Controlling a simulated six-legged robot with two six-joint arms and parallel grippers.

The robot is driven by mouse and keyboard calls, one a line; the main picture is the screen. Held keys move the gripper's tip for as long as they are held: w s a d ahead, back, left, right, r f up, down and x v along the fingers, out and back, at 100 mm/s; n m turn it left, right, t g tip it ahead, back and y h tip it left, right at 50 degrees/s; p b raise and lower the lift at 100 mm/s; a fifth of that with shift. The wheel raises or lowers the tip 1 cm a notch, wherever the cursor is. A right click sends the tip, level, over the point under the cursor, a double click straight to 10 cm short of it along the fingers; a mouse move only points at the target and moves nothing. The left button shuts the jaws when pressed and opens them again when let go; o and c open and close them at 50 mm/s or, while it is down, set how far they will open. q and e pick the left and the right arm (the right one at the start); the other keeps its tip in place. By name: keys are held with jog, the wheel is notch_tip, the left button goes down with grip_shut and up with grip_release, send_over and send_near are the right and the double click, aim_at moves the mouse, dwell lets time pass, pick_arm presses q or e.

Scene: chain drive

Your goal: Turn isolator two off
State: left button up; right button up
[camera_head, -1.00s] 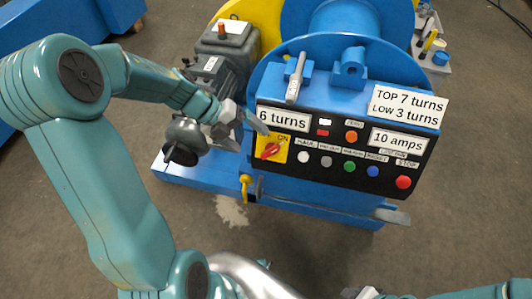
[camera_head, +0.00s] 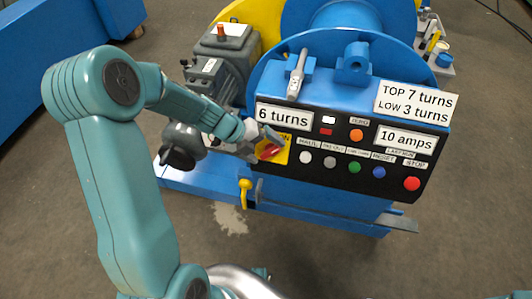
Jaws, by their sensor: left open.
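The isolator is a red rotary handle (camera_head: 268,152) on a yellow plate (camera_head: 284,156) at the left end of the black control panel (camera_head: 345,178). The handle lies slanted, its upper end to the right. The "ON" mark on the plate is partly covered. My left gripper (camera_head: 264,143) is open at the plate, its fingers in front of or beside the handle; I cannot tell whether they touch it. My right gripper is not in view.
The panel has several coloured buttons, with a red stop button (camera_head: 412,184) at right. A yellow hook-like part (camera_head: 245,190) hangs below the plate. A grey motor (camera_head: 217,72) stands behind my left gripper.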

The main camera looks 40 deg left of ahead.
pick_arm(q)
jog(key=shift+w+d+f, duration=0.25)
jog(key=shift+w+f, duration=0.05)
jog(key=shift+f, duration=0.2)
jog(key=c, duration=1)
jog(key=shift+c, duration=0.2)
